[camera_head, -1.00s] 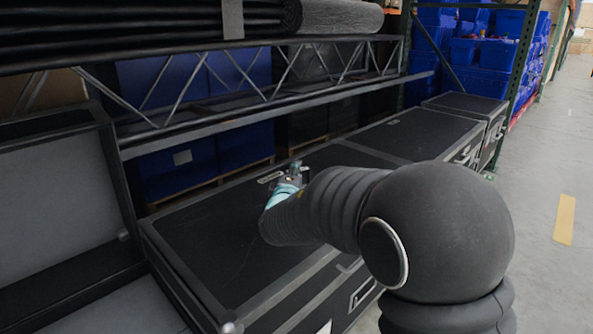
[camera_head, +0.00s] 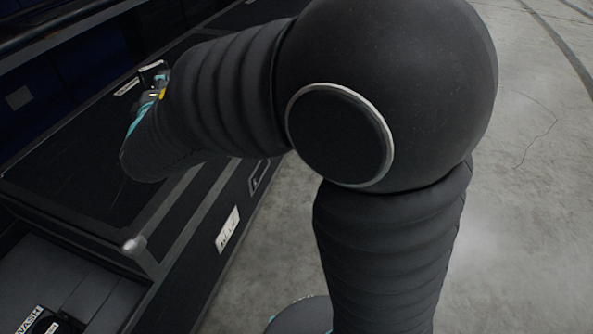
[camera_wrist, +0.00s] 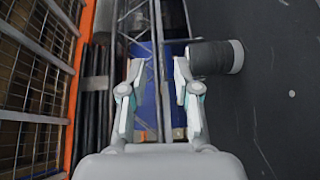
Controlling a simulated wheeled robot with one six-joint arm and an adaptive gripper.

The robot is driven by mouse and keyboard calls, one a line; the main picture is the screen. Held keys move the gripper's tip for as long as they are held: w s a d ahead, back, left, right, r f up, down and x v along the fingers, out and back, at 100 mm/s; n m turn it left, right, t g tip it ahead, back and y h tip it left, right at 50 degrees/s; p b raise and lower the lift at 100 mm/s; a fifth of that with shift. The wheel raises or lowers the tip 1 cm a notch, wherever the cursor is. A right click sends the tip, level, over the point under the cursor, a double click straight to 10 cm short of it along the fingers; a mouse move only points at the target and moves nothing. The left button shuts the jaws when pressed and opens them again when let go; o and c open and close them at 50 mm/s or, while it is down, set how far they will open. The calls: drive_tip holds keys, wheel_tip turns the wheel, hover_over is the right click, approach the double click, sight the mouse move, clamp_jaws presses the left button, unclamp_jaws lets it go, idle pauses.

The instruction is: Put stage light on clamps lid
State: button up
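My gripper (camera_wrist: 156,75) is open in the wrist view, its two grey fingers apart with nothing gripped between them. A dark ribbed cylinder with a pale grey rim (camera_wrist: 213,57), which may be the stage light, is just beside the right finger; I cannot tell whether they touch. It appears against a dark flat surface (camera_wrist: 275,110). In the head view my gripper (camera_head: 151,78) is small and partly hidden by my arm, over the far part of a black case lid (camera_head: 70,180). A white label (camera_head: 228,230) is on the case's side, too small to read, so I cannot confirm the clamps lid.
The case has metal edges and a rounded corner (camera_head: 134,245). A grey lower surface (camera_head: 75,280) and a dark labelled item (camera_head: 45,322) are at bottom left. Bare concrete floor (camera_head: 530,200) lies to the right. The wrist view shows a metal truss (camera_wrist: 150,35) and an orange post (camera_wrist: 83,60).

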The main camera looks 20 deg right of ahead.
drive_tip(key=s+d+f+m+g+h, duration=0.1)
drive_tip(key=s+d+m+g+h, duration=0.35)
drive_tip(key=d, duration=0.65)
drive_tip(key=s+d+f+m+g+h, duration=0.1)
drive_tip(key=s+d+m+g, duration=0.5)
drive_tip(key=d, duration=0.6)
drive_tip(key=s+d+f+m+g+y, duration=0.1)
drive_tip(key=s+d+f+m+y, duration=0.1)
drive_tip(key=s, duration=0.5)
drive_tip(key=s+d+f+m+g+y, duration=0.1)
drive_tip(key=s+f, duration=0.2)
drive_tip(key=s, duration=0.4)
drive_tip(key=s+a+m+y, duration=0.2)
drive_tip(key=s+a+y, duration=0.2)
drive_tip(key=s, duration=0.2)
drive_tip(key=shift+a+f+m+t+y, duration=0.25)
drive_tip(key=shift+a+m+t+y, duration=0.1)
drive_tip(key=shift+a, duration=0.05)
drive_tip(key=shift+a, duration=0.15)
